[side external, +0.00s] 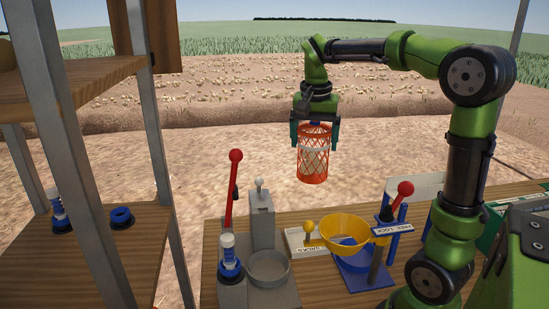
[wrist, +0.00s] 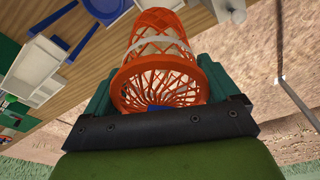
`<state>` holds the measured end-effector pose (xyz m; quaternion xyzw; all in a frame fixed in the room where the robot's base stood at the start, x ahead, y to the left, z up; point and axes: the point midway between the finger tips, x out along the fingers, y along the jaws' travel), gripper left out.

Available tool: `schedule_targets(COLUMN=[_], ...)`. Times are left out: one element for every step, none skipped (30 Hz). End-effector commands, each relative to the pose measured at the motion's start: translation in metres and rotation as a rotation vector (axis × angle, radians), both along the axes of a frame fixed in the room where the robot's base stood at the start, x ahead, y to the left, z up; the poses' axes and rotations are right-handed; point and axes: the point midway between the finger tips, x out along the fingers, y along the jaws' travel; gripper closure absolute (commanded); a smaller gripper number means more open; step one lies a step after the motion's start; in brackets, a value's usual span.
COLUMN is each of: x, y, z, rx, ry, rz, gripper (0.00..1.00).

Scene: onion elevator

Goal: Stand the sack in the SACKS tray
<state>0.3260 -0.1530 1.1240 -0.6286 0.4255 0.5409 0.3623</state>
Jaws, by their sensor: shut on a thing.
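The sack (side external: 313,165) is an orange mesh cylinder with a pale band around it. My gripper (side external: 315,138) is shut on its upper part and holds it upright, in the air beyond the bench's far edge. In the wrist view the sack (wrist: 155,58) sits between my two green fingers (wrist: 157,85), with its open-weave round end facing the camera and a bit of blue at its middle. It looks empty, though I cannot be sure.
The wooden bench (side external: 330,294) carries a yellow bowl (side external: 344,229) on a blue stand, a red-knobbed lever (side external: 402,189), a grey machine (side external: 262,225) with a round cup, and a tall red lever (side external: 234,185). A shelf rack (side external: 90,270) stands at the left. Air around the sack is clear.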

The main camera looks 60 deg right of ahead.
Motion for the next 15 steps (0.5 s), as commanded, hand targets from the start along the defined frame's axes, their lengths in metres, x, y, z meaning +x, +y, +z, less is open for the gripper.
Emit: schedule_targets(x=[0.0, 0.0, 0.0, 0.0, 0.0, 0.0, 0.0, 0.0, 0.0, 0.0, 0.0, -0.001, -0.001, -0.001, -0.001], y=[0.002, 0.002, 0.002, 0.002, 0.002, 0.002, 0.002, 0.002, 0.002, 0.003, 0.003, 0.002, 0.003, 0.003, 0.003], z=[-0.006, -0.009, -0.013, -0.016, -0.019, -0.023, -0.026, -0.029, -0.036, -0.042, -0.046, -0.052, -0.056, -0.063, -0.072], rx=[0.002, 0.002, 0.002, 0.003, 0.002, 0.002, 0.002, 0.002, 0.003, 0.003, 0.003, 0.003, 0.003, 0.004, 0.003], ry=[0.003, 0.004, 0.003, 0.004, 0.003, 0.003, 0.003, 0.003, 0.004, 0.005, 0.004, 0.004, 0.003, 0.006, 0.005], rz=[0.003, 0.004, 0.005, 0.005, 0.005, 0.004, 0.005, 0.005, 0.006, 0.004, 0.006, 0.006, 0.005, 0.004, 0.005], gripper=[0.41, 0.41, 0.41, 0.41, 0.41, 0.41, 0.41, 0.41, 0.41, 0.41, 0.41, 0.41, 0.41, 0.41, 0.41])
